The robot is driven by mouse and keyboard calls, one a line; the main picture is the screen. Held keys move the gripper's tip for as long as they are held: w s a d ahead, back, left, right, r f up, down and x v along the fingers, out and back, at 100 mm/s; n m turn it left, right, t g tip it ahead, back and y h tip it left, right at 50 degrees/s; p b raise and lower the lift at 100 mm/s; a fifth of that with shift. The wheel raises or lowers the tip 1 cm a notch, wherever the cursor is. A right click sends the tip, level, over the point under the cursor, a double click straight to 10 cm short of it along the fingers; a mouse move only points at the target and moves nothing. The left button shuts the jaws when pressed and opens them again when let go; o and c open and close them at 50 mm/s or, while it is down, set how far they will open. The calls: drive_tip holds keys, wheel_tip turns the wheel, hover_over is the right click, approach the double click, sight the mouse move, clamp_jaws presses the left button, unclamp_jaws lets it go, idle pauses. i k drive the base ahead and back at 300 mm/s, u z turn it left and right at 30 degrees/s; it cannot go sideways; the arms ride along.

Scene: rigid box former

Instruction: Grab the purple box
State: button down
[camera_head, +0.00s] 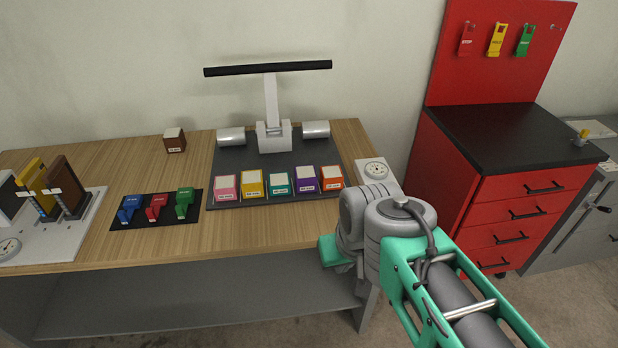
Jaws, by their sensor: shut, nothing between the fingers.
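The purple box (305,182) is a small cube with a white top and a white label on its front. It sits in a row on the dark grey base of the box former (225,155), between a teal box (279,185) on its left and an orange box (331,179) on its right. My arm reaches in from the lower right, and its grey wrist joints are in front of the table's right end, to the right of and nearer than the purple box. My gripper's fingers do not show. Nothing covers the purple box.
Pink (227,188) and yellow (252,184) boxes complete the row. A brown box (174,141) stands behind left. A dark mat (155,222) holds blue, red and green clamps. A white gauge (376,170) is right of the base. A red drawer cabinet (515,200) stands right.

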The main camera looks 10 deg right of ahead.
sight(310, 184)
drive_tip(key=u, duration=0.5)
drive_tip(key=k, duration=0.65)
drive_tip(key=u, duration=1)
drive_tip(key=i, duration=1.2)
drive_tip(key=z, duration=0.85)
drive_tip(key=i, duration=0.25)
drive_tip(key=z, duration=0.2)
